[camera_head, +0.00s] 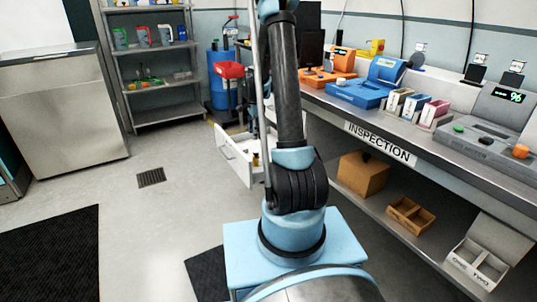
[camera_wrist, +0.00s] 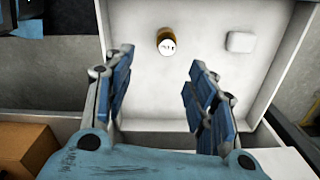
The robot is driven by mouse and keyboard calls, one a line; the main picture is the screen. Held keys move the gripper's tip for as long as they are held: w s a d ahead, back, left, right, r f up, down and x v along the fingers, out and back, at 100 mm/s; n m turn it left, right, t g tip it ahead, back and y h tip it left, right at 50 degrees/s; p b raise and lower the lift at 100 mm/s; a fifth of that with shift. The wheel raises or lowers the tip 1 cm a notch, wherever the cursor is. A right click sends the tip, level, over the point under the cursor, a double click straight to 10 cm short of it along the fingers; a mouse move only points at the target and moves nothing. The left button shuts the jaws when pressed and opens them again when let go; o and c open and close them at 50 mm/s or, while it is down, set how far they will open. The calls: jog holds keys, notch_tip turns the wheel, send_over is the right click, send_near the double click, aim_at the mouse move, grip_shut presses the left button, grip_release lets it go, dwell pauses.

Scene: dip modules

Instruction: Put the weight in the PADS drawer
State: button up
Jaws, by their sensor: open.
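A small brass-coloured weight (camera_wrist: 167,42) with a pale, marked top stands inside an open white drawer (camera_wrist: 210,106) in the wrist view. My gripper (camera_wrist: 160,66) is open above this drawer, its blue-padded fingers apart, with nothing between them. The weight shows just beyond the fingertips, apart from both. The open drawer also shows in the head view (camera_head: 233,160), left of the bench, partly hidden by my arm. No PADS label is readable. My gripper is hard to make out behind my arm in the head view.
A white block (camera_wrist: 241,42) lies in the drawer, right of the weight. The INSPECTION bench (camera_head: 345,112) holds several devices and small boxes. A brown box (camera_head: 362,174) sits on its lower shelf. The floor (camera_head: 150,215) at left is mostly clear.

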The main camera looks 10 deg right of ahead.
jog(key=s+r+n+t, duration=0.1)
jog(key=s+r+n, duration=0.3)
jog(key=s+r, duration=0.45)
jog(key=s+r+n, duration=0.4)
jog(key=s+r, duration=0.2)
jog(key=s, duration=0.6)
jog(key=s+f+n, duration=0.2)
jog(key=s+n, duration=0.2)
jog(key=s, duration=0.7)
jog(key=s+f+n+t, duration=0.1)
jog(key=s+f+n, duration=0.2)
jog(key=s, duration=0.8)
jog(key=shift+s+f+n, duration=0.15)
jog(key=shift+n, duration=0.75)
jog(key=shift+w+f, duration=0.2)
jog(key=shift+w, duration=0.2)
